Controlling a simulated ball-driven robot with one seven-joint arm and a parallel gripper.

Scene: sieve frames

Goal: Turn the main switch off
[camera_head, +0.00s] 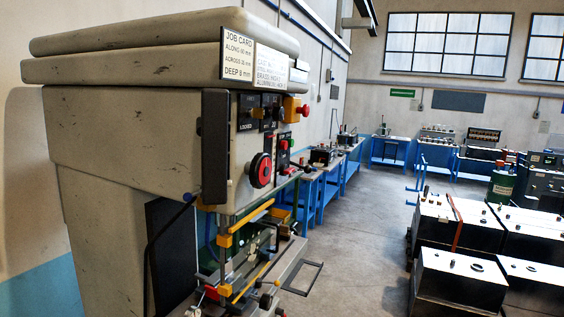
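A large worn beige machine (130,135) fills the left of the view, seen at an angle, with its control panel (245,140) facing right. A round red knob (260,170) on a dark surround sits low on the panel. A small rotary control (246,113) and others sit above it, with small labels. A red mushroom button on a yellow base (290,109) sticks out at the panel's right edge. I cannot tell which control is the main switch, nor read its position. My gripper is not in view.
Job card signs (236,55) hang at the machine's top. Below the panel are yellow bars (225,240) and a projecting frame (303,278). Dark cabinets (460,280) stand at the right, blue benches (330,185) along the wall. The floor (370,215) between is clear.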

